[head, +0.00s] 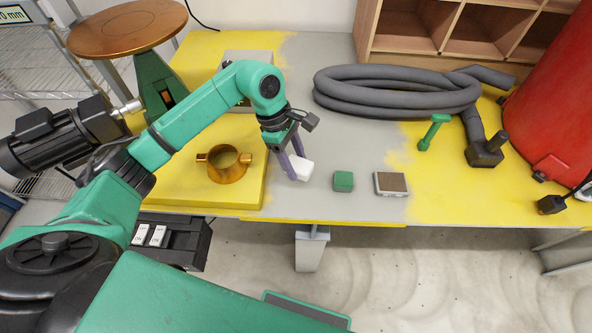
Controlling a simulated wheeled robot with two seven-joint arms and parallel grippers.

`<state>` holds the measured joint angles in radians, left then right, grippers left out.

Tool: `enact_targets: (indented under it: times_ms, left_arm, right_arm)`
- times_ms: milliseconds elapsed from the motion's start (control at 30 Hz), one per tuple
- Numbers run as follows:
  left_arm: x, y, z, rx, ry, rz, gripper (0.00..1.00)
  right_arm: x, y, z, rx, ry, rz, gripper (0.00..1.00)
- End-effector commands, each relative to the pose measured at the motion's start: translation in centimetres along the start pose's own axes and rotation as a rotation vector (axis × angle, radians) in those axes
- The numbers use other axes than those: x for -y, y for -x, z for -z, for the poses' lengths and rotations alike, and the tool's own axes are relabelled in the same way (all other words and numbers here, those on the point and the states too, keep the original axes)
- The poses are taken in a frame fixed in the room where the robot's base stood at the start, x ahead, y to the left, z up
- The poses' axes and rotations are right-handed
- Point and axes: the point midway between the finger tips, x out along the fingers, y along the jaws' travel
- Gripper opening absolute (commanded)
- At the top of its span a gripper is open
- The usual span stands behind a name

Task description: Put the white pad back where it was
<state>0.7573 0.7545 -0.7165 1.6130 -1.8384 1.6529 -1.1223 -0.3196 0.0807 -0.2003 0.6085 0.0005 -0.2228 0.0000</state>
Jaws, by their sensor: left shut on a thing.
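The white pad (301,169) is a small white block near the front middle of the table, between the purple fingers of my left gripper (291,168). The gripper points down and is shut on the pad. I cannot tell whether the pad touches the table surface. A green block (343,181) lies just to the right of the pad, apart from it. My right gripper is not in view.
A flat grey-rimmed brown pad (391,184) lies right of the green block. A copper ring fitting (228,164) sits on a yellow plate (180,184) to the left. A coiled grey hose (398,91), a green T-shaped piece (433,131) and a red cylinder (550,95) stand behind and right.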

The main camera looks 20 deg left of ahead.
Motion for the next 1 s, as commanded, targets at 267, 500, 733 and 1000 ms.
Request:
enact_targets:
  times_ms: [267, 500, 733, 1000]
  left_arm:
    - [0.1, -4.6, 1.5, 0.002, 0.001, 0.003, 0.00]
    - [0.0, -6.1, 2.0, 0.000, -0.003, -0.002, 0.00]
    - [0.0, -6.3, 2.1, -0.001, -0.003, -0.001, 0.71]
    - [0.0, -6.2, 2.0, 0.000, -0.002, -0.001, 0.86]
  right_arm:
    - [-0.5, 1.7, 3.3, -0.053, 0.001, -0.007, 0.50]
    - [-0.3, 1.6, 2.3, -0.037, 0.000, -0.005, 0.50]
    - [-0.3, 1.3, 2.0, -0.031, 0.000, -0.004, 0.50]
    - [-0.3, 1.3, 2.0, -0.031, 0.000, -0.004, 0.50]
